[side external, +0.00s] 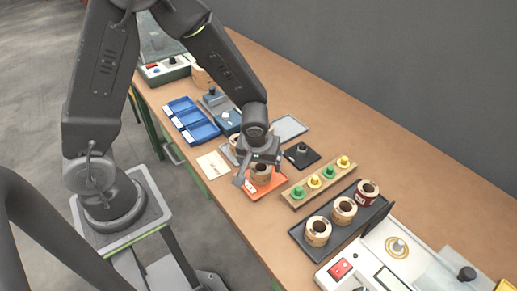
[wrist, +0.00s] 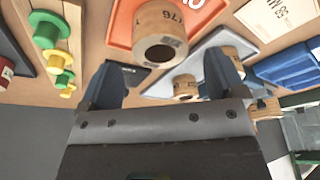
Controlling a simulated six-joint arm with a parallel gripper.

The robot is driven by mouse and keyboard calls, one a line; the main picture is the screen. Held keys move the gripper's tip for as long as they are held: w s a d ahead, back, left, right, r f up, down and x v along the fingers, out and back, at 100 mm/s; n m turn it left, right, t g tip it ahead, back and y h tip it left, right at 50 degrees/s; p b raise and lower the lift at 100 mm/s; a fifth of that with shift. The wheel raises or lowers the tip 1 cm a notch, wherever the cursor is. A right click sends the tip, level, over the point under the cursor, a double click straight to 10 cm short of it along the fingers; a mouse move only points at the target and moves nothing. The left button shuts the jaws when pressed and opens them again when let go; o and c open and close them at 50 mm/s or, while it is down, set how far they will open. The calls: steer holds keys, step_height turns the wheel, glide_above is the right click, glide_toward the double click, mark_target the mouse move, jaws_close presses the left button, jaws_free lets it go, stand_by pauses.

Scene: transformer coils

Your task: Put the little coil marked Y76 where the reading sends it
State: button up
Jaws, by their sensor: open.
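A small tan coil (wrist: 160,32), with a marking that looks like Y76, stands on an orange plate (wrist: 122,28) in the wrist view. In the side view the coil (side external: 261,173) is partly hidden under my gripper, on the orange plate (side external: 276,187). My gripper (side external: 262,163) is over that plate, close to the coil. In the wrist view my gripper (wrist: 163,72) has its two fingers spread, with nothing held between them. The coil appears just beyond the fingertips; whether they touch it I cannot tell.
Other coils (wrist: 185,86) stand on a grey plate beside the orange one. A dark tray (side external: 298,238) holds three coils. A wooden rack (side external: 297,203) carries green and yellow spools. Blue bins (side external: 203,131), a black plate (side external: 313,161) and a white instrument (side external: 372,246) are nearby.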

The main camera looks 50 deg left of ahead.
steer(key=v, duration=0.7)
step_height(320, 180, up, 9)
steer(key=m+t, duration=0.1)
steer(key=m, duration=0.2)
glide_above(258, 174)
steer(key=s+a, duration=0.2)
steer(key=s, duration=0.2)
steer(key=s+r+m+t+h, duration=0.2)
steer(key=s+r+m, duration=0.2)
steer(key=s+r, duration=0.3)
steer(key=shift+s+d+r+m, duration=0.15)
steer(key=shift+s+r+m, duration=0.25)
steer(key=shift+s, duration=0.65)
